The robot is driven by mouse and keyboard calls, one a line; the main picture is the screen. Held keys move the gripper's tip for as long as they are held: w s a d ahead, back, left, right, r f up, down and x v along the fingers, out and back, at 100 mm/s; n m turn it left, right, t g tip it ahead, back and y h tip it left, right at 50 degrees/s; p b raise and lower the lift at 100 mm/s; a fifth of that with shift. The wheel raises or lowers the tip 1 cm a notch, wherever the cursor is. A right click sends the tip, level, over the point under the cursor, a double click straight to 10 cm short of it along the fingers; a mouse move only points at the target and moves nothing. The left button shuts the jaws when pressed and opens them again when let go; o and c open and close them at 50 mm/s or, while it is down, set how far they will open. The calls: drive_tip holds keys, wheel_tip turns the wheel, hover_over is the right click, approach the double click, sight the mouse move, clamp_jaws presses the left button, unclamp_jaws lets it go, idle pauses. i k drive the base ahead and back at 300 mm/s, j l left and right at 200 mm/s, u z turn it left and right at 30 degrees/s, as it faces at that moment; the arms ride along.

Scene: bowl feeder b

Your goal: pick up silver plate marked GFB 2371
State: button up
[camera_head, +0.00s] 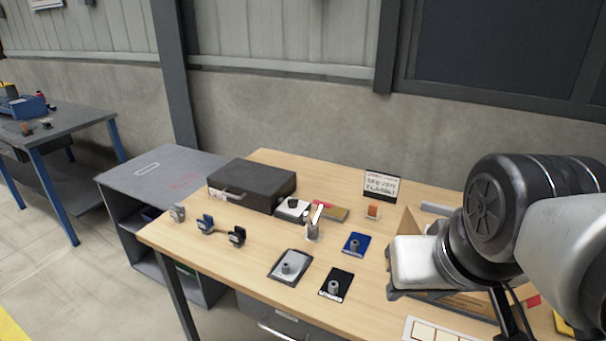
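A silver plate (279,271) with a dark border lies flat near the front edge of the wooden table. A grey round knob stands on it, and any marking is too small to read. A black plate (330,280) with a similar knob lies just right of it, and a blue plate (353,243) lies behind that. My arm comes in from the right, with the pale end housing of my gripper (415,262) over the table, right of the plates and apart from them. Its fingers cannot be made out, so whether it is open is unclear.
A dark case (251,187) stands at the table's back left. A small sign (382,185) and an orange block (373,210) stand at the back. A cardboard box (460,303) is partly hidden under my arm.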

sight(291, 262)
drive_tip(key=u, duration=0.6)
drive_tip(key=i+j, duration=0.25)
drive_tip(key=j, duration=0.15)
drive_tip(key=i+j, duration=0.25)
drive_tip(key=j, duration=0.15)
drive_tip(key=i+j, duration=0.25)
drive_tip(key=j, duration=0.15)
drive_tip(key=j+z, duration=0.15)
drive_tip(key=z, duration=0.2)
drive_tip(key=i+j+z, duration=0.1)
drive_tip(key=z, duration=0.25)
drive_tip(key=j+z, duration=0.35)
drive_tip(key=l+z, duration=0.3)
drive_tip(key=j, duration=0.3)
drive_tip(key=i+l+z, duration=0.05)
